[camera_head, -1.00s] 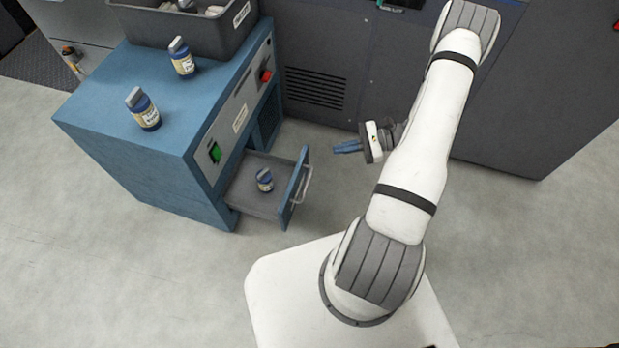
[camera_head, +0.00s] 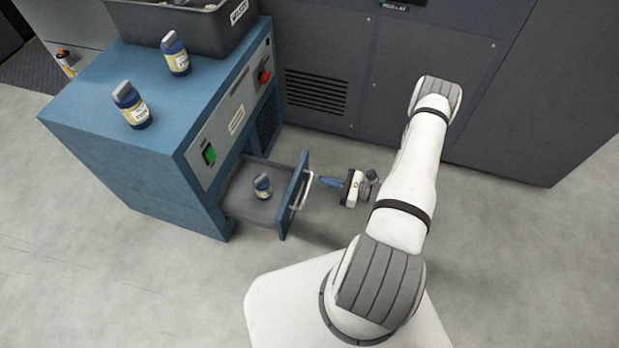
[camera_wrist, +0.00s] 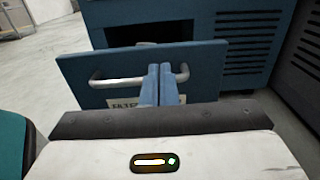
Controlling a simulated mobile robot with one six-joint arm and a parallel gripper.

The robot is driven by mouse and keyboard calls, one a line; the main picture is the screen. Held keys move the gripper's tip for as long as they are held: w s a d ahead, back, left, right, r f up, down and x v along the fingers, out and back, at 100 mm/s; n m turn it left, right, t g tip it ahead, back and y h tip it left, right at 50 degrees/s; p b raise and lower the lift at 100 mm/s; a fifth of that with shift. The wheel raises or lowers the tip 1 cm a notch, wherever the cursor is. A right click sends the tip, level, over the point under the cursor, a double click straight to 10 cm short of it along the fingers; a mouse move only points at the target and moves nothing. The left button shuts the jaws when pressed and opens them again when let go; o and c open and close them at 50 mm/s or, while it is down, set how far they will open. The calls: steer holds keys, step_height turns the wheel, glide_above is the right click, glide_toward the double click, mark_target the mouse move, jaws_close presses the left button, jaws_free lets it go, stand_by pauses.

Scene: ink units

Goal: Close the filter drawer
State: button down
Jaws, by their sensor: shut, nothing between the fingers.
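The filter drawer (camera_head: 262,193) is pulled out of the low front of the blue cabinet (camera_head: 140,180). The gripper's blue fingers are shut and empty, just to the right of the handle. In the wrist view the shut fingers (camera_wrist: 160,84) overlap the middle of the drawer front (camera_wrist: 205,66) and hide part of the handle (camera_wrist: 118,82) and the label. I cannot tell whether they touch.
Two blue bottles (camera_head: 132,105) (camera_head: 175,54) and a grey bin (camera_head: 185,25) stand on the cabinet top. A large dark machine (camera_head: 430,50) stands behind. The floor (camera_head: 500,270) to the right is clear.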

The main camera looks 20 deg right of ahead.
mark_target(300, 174)
steer(key=b+x, duration=0.1)
steer(key=x, duration=0.4)
steer(key=shift+w+a, duration=0.2)
steer(key=shift+a, duration=0.15)
steer(key=shift+w+a, duration=0.1)
steer(key=shift+w, duration=0.05)
